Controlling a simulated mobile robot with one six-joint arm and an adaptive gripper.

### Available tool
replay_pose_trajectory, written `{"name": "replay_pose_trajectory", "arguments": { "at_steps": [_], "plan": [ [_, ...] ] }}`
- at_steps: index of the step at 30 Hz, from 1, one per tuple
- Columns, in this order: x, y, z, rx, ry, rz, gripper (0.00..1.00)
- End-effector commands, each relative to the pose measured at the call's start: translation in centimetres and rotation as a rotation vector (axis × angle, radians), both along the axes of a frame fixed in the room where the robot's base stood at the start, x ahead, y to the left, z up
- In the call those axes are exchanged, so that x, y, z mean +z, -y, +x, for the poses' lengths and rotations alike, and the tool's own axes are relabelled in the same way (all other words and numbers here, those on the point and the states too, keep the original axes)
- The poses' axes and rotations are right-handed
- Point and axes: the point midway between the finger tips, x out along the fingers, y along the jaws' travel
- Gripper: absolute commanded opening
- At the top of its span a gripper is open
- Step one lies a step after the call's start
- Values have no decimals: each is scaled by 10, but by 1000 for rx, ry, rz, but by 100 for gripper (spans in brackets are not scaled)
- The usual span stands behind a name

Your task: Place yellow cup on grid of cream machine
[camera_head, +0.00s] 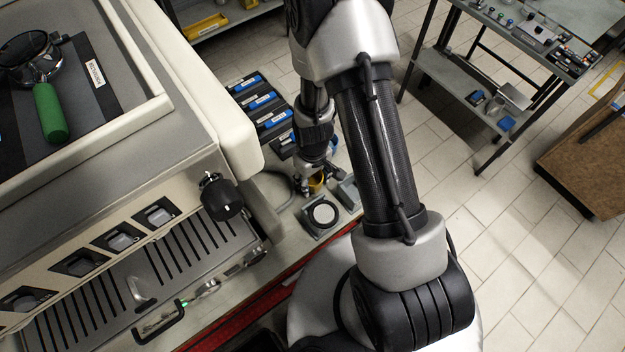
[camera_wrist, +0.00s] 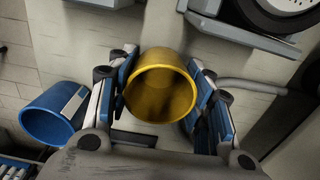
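The yellow cup (camera_wrist: 160,90) shows in the wrist view with its open mouth toward the camera. My gripper (camera_wrist: 162,88) has a blue-padded finger on each side of it, with no clear gap, so it looks shut on the cup. In the head view the cup (camera_head: 317,184) is small and partly hidden by my gripper (camera_head: 312,178). It is low over the counter; whether it touches the surface is hidden. The cream machine (camera_head: 215,80) fills the left of the head view. Its dark slatted grid (camera_head: 160,262) runs along the front, below the buttons.
A grey holder with a round black part (camera_head: 322,213) stands near the gripper. Black bins with blue labels (camera_head: 262,110) stand behind. A black knob (camera_head: 219,197) and a green-handled portafilter (camera_head: 50,110) are on the machine.

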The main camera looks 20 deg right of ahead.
Motion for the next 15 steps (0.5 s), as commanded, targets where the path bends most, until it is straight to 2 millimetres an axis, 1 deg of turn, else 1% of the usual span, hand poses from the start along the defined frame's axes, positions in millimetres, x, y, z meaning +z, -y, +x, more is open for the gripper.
{"name": "replay_pose_trajectory", "arguments": {
  "at_steps": [1, 10, 15],
  "plan": [
    [0, 0, 0, 0, 0, 0, 38],
    [0, 0, 0, 0, 0, 0, 18],
    [1, 0, 0, 0, 0, 0, 18]
  ]
}}
